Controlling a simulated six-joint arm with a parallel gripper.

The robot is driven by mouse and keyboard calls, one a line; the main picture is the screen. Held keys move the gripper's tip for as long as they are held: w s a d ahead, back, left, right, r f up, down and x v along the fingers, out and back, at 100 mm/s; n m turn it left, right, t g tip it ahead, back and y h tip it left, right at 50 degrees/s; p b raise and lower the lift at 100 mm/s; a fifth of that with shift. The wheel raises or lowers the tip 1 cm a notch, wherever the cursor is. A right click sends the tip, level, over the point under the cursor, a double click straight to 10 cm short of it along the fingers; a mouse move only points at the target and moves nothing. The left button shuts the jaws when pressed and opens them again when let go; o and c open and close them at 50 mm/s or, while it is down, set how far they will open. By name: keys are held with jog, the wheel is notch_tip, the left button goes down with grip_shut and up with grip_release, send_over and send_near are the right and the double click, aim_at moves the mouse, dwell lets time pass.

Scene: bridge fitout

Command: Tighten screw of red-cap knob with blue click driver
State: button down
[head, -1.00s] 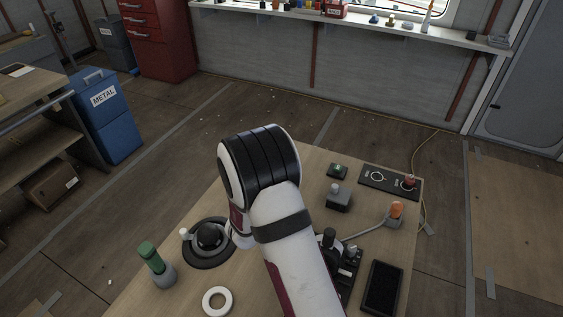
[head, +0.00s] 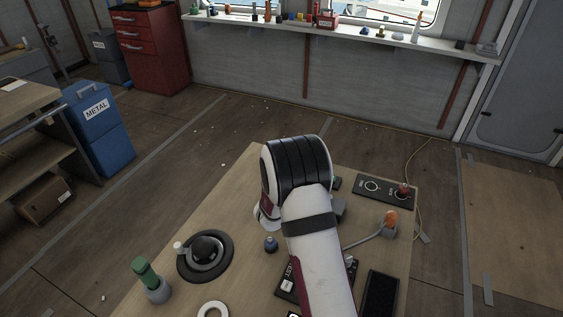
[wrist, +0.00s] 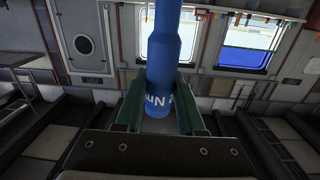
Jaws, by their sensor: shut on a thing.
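The blue click driver (wrist: 164,50) stands upright in the wrist view, with pale lettering near its lower end. My gripper (wrist: 159,100) is shut on it, one green finger on each side. In the head view my arm hides the gripper and the driver. The red-cap knob (head: 404,189) sits at the right end of a black panel (head: 385,192) with white ring markings, at the table's back right corner. My gripper is apart from it, to its left. The knob's screw is too small to make out.
An orange-topped part (head: 391,218) with a grey lever stands in front of the panel. A black tray (head: 380,294) is at the front right. A black round fixture (head: 206,254), a green-handled tool (head: 144,271) and a small blue-topped piece (head: 271,243) stand left. Bare wood lies behind the round fixture.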

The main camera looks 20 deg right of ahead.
jog(key=s+d+r+m+g+h, duration=0.1)
jog(key=s+d, duration=0.3)
jog(key=d, duration=1.1)
jog(key=s+d+r+m+g+h, duration=0.1)
jog(key=s+d+m+g+h, duration=0.1)
jog(key=d, duration=1.4)
jog(key=shift+s+m+g+h, duration=0.3)
jog(key=shift+s+m+g, duration=0.2)
jog(key=shift+s+g, duration=0.6)
jog(key=shift+w+f, duration=0.1)
notch_tip(320, 180, down, 6)
jog(key=shift+f, duration=0.6)
jog(key=shift+a, duration=0.1)
dwell(0.7)
notch_tip(320, 180, up, 6)
jog(key=shift+r, duration=0.15)
dwell(0.4)
jog(key=shift+w+r, duration=0.1)
